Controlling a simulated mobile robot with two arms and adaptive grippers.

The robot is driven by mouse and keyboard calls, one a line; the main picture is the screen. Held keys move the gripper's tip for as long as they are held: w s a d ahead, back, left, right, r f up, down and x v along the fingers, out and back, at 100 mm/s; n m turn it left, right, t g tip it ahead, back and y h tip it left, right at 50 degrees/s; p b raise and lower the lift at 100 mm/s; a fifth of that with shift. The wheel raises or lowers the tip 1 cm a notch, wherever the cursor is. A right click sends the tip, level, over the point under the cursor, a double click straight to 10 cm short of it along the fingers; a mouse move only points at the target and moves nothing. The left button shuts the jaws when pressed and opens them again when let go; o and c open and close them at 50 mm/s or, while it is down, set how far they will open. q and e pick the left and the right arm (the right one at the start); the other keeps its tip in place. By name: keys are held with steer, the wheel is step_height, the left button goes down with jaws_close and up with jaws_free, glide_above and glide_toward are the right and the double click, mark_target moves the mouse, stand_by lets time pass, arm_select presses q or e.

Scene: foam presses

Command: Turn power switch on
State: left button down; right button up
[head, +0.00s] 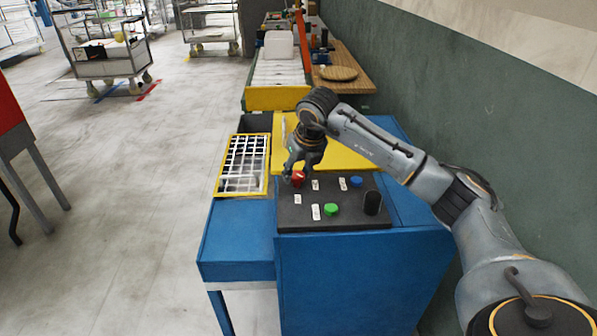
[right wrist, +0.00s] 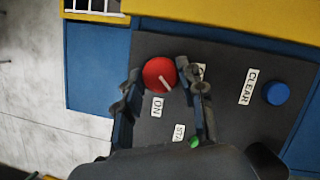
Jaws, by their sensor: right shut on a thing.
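The power switch is a round red knob (head: 299,179) with a pale line across it, at the far left of a dark control panel (head: 350,218). In the right wrist view the red knob (right wrist: 160,73) sits between my right gripper's fingertips (right wrist: 160,82), above an "ON" label (right wrist: 157,106). My right gripper (head: 297,172) reaches down onto the knob, shut on it, one finger on each side. The knob's pale line slants down to the right in the right wrist view. My left gripper is in neither view.
A blue button (head: 356,181), a green button (head: 331,209) and a black cylinder (head: 372,203) stand on the panel. A yellow-framed grid (head: 243,163) lies left of it. A green wall (head: 470,110) runs along the right. The floor at left is mostly clear.

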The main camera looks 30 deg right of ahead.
steer(key=m+h, duration=0.1)
steer(key=m, duration=0.1)
steer(key=m+h, duration=0.1)
steer(key=m, duration=0.2)
steer(key=shift+w+a+m+g+b, duration=0.1)
steer(key=shift+a+m+g+b, duration=0.1)
steer(key=shift+m+g+b, duration=0.15)
steer(key=shift+m+g+h, duration=0.5)
steer(key=shift+m+g, duration=0.15)
steer(key=shift+m, duration=1.1)
steer(key=o, duration=1.1)
steer(key=shift+w, duration=0.1)
steer(key=shift+o, duration=0.2)
steer(key=v, duration=1.2)
